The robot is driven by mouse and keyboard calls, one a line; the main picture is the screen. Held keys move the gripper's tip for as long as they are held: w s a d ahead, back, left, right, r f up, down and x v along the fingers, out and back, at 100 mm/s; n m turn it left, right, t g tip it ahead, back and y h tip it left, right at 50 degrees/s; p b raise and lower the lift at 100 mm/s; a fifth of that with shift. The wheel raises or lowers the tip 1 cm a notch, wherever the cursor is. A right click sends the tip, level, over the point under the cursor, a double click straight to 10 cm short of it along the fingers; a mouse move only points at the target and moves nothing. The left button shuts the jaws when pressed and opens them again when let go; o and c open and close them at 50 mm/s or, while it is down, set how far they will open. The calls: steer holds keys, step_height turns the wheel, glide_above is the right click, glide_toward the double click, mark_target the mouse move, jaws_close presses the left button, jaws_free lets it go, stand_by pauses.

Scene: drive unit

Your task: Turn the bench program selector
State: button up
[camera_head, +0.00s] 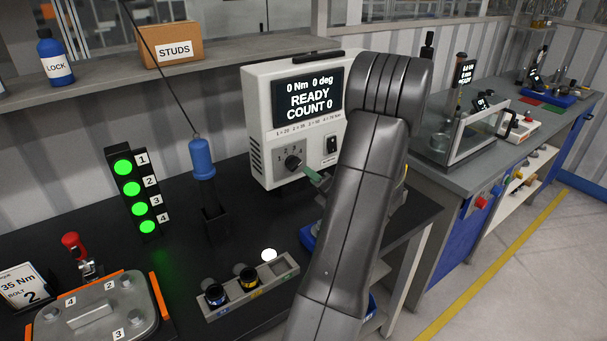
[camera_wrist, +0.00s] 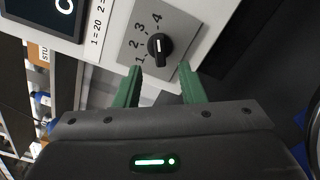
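The program selector (camera_head: 293,162) is a black knob on the front of the white bench controller (camera_head: 262,110), with numbers 1 to 4 around it. In the wrist view the knob (camera_wrist: 160,46) has a white pointer mark and sits on a grey plate just beyond my fingertips. My gripper (camera_wrist: 160,72) has two green fingers, spread apart with nothing between them. In the head view one green fingertip of my gripper (camera_head: 313,174) shows just right of the knob; my arm hides the rest. The controller's screen (camera_head: 308,95) reads "0 Nm 0 deg READY COUNT 0".
A rocker switch (camera_head: 332,145) is right of the knob. A blue hanging tool (camera_head: 202,158) on a cable is left of the controller. A socket tray (camera_head: 248,288) lies below. A light column (camera_head: 133,190) shows green lamps. A clamped cover plate (camera_head: 97,312) is at lower left.

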mark_target(298, 166)
steer(key=v, duration=0.6)
steer(key=shift+s+b, duration=0.15)
steer(key=shift+b, duration=0.25)
steer(key=p+x, duration=0.3)
steer(key=x, duration=1.1)
steer(key=shift+s+d, duration=0.1)
steer(key=shift+d, duration=0.05)
